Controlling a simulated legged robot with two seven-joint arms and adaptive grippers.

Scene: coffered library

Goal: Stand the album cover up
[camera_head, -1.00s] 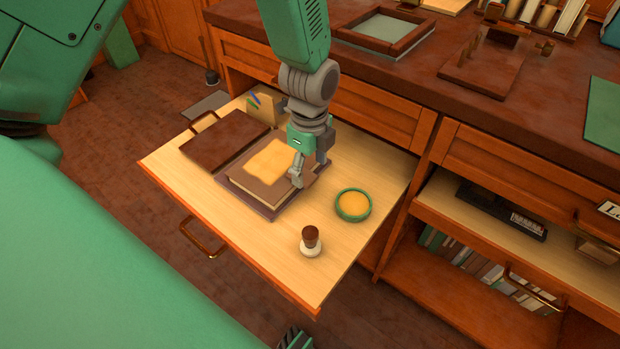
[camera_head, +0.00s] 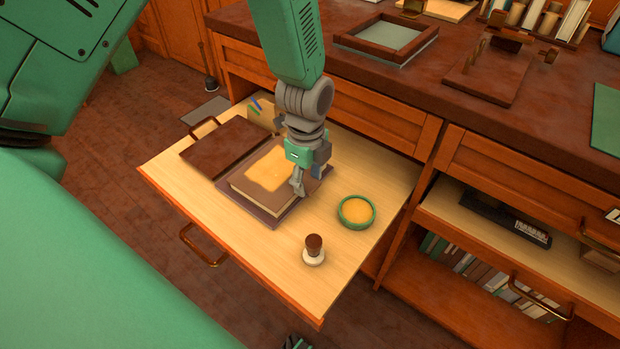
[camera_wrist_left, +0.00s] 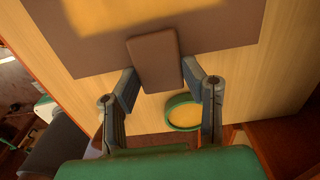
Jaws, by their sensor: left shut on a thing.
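The album appears to be the thick brown block (camera_head: 240,190) with a yellow patch (camera_head: 268,172) on top. It lies flat on a wider dark board (camera_head: 268,213) in the open drawer. My left gripper (camera_head: 308,178) points down at its right side. In the left wrist view my left gripper (camera_wrist_left: 160,78) is shut on a brown flat piece (camera_wrist_left: 155,58), with a finger on either side of it. That piece overlaps the dark board's edge; I cannot tell whether it is joined to the album. My right gripper is not in view.
A dark brown panel (camera_head: 226,147) lies left of the album. A green dish (camera_head: 356,212) with yellow contents stands right of it, near the gripper. A brown-knobbed stamp (camera_head: 314,250) stands in front. The drawer's front part (camera_head: 255,245) is clear. The counter (camera_head: 400,70) rises behind.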

